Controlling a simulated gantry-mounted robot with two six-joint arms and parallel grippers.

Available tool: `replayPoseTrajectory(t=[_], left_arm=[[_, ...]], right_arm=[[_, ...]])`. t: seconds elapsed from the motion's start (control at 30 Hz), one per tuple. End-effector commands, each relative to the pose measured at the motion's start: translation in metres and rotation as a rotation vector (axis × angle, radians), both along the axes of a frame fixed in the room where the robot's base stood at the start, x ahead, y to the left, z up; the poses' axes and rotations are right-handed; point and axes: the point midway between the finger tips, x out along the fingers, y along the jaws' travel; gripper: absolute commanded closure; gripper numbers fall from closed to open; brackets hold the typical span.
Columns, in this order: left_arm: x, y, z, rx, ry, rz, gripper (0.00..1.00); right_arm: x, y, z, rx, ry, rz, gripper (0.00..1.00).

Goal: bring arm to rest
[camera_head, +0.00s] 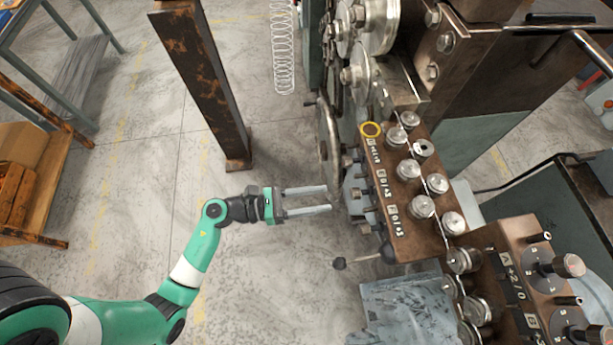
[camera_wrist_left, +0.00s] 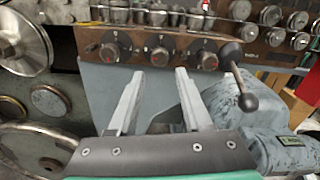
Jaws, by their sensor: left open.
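My left arm comes in from the lower left in the head view. Its gripper (camera_head: 328,198) is open, with two parallel pale fingers pointing right at the spring coiler's control panel (camera_head: 408,222). Nothing shows between the fingers. In the left wrist view the open gripper (camera_wrist_left: 160,78) points at the machine's grey front, below a brown panel with several dark knobs (camera_wrist_left: 159,56). The picture does not settle whether the fingertips touch the machine. My right gripper is not in either view.
A lever with a dark ball knob (camera_head: 340,263) sticks out below my gripper and also shows in the left wrist view (camera_wrist_left: 248,102). A rusty post (camera_head: 205,85) stands behind my arm. A coiled spring (camera_head: 282,50) hangs at the top. Open floor lies left of the machine.

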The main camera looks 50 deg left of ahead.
Motion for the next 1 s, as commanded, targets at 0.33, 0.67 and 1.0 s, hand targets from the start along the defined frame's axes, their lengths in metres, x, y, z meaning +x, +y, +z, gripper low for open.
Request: replayPoseTrajectory(t=[0.33, 0.67, 1.0], left_arm=[[-0.022, 0.014, 0.0, 0.001, -0.001, -0.001, 0.51], [-0.022, 0.014, 0.0, 0.001, -0.001, -0.001, 0.51], [0.017, -0.023, 0.066, 0.087, -0.178, -0.157, 0.51]], right_arm=[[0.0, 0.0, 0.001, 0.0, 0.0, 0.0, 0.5], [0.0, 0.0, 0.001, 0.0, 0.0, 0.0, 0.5], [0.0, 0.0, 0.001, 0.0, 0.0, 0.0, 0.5]])
